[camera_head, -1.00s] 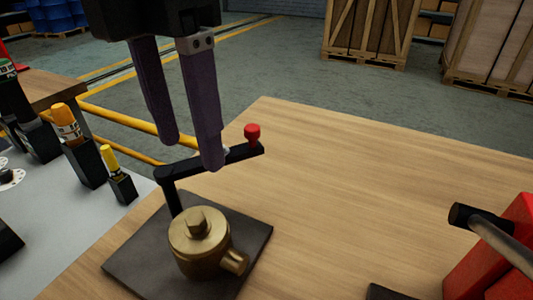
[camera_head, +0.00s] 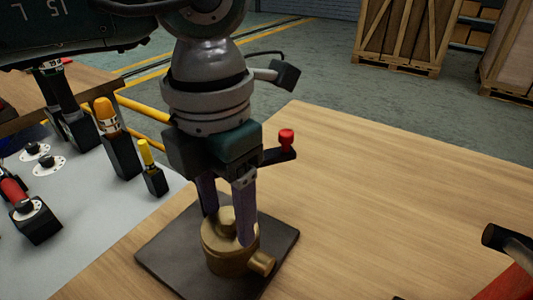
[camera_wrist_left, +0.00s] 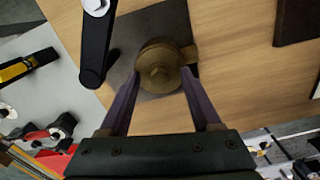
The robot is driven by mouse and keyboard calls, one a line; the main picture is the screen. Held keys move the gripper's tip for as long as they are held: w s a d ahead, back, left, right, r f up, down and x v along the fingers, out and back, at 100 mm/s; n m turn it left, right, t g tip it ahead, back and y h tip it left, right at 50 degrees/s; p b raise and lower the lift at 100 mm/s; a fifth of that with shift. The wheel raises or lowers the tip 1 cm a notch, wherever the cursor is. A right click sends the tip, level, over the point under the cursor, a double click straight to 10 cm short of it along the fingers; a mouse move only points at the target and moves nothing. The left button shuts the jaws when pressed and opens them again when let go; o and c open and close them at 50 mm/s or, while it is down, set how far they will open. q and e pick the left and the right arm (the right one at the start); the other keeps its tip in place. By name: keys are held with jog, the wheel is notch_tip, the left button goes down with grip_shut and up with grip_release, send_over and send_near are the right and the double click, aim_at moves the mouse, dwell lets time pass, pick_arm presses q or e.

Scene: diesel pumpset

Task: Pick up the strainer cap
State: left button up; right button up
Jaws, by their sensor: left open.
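The strainer cap (camera_head: 217,232) is a round brass disc with a hex boss on top. It sits on the brass strainer body (camera_head: 228,262), which has a side port and stands on a dark square plate (camera_head: 165,262). My left gripper (camera_head: 228,227) points down over it, open, with one finger on each side of the cap. In the left wrist view, the cap (camera_wrist_left: 160,64) lies between the two fingertips (camera_wrist_left: 160,72). I cannot tell whether the fingers touch it. My right gripper is not in view.
A black arm with a red knob (camera_head: 286,139) stands just behind the gripper. A grey panel (camera_head: 110,215) with orange and yellow handled tools is at left. A black-ended tool (camera_head: 500,240) is at right. The wooden table's (camera_head: 380,200) middle is clear.

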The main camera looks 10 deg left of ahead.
pick_arm(q)
grip_shut()
dwell(0.3)
dwell(0.3)
